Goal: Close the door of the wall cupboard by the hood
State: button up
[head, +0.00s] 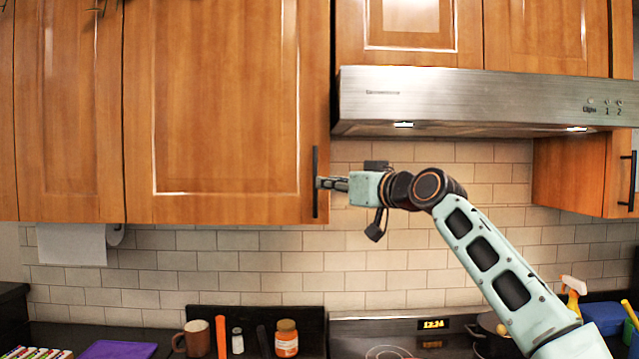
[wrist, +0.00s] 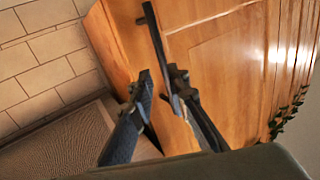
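The wooden wall cupboard door (head: 225,120) left of the hood stands flush or nearly flush with its neighbour in the head view. I cannot tell whether a small gap remains. Its black vertical bar handle (head: 315,170) is near the door's right edge. My gripper (head: 320,183) reaches in from the right at the handle's lower half. In the wrist view, my gripper (wrist: 161,82) shows its two dark fingers apart, with wood visible between them. The handle (wrist: 153,32) runs down to the right finger, which hides its lower end. Contact there is unclear.
The steel range hood (head: 460,100) is right of the door, above my arm. Another cupboard (head: 575,172) hangs right of the hood. Below, the counter holds a mug (head: 196,337), an orange-labelled jar (head: 286,340) and a purple board (head: 118,350). A paper roll (head: 72,245) hangs at left.

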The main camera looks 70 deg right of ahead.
jog(key=v, duration=0.6)
jog(key=shift+a, duration=0.1)
dwell(0.4)
jog(key=w+a+r+n+t+y+p, duration=0.1)
jog(key=w+a+r+n+y, duration=0.1)
jog(key=w+a, duration=0.55)
jog(key=w+a+r+n+t+y+p, duration=0.15)
jog(key=w+a, duration=0.35)
jog(key=a, duration=0.5)
jog(key=w+a+f+n+g+y+p, duration=0.1)
jog(key=w+a+f+y, duration=0.1)
jog(key=w+a, duration=0.45)
jog(key=w+a+f+n+g+y, duration=0.1)
jog(key=w+a+n+y, duration=0.15)
jog(key=a, duration=0.65)
jog(key=w+a+f+g+y+p, duration=0.25)
jog(key=w+a+f+g, duration=0.2)
jog(key=a+f, duration=0.9)
jog(key=s+a+f+g, duration=0.2)
jog(key=a+f, duration=0.3)
jog(key=f, duration=0.3)
jog(key=s+a+f+g, duration=0.2)
jog(key=a+f, duration=0.4)
jog(key=f, duration=0.2)
jog(key=shift+a+n+y+p, duration=0.2)
jog(key=shift+n+y+p, duration=0.2)
jog(key=shift+y+p, duration=0.05)
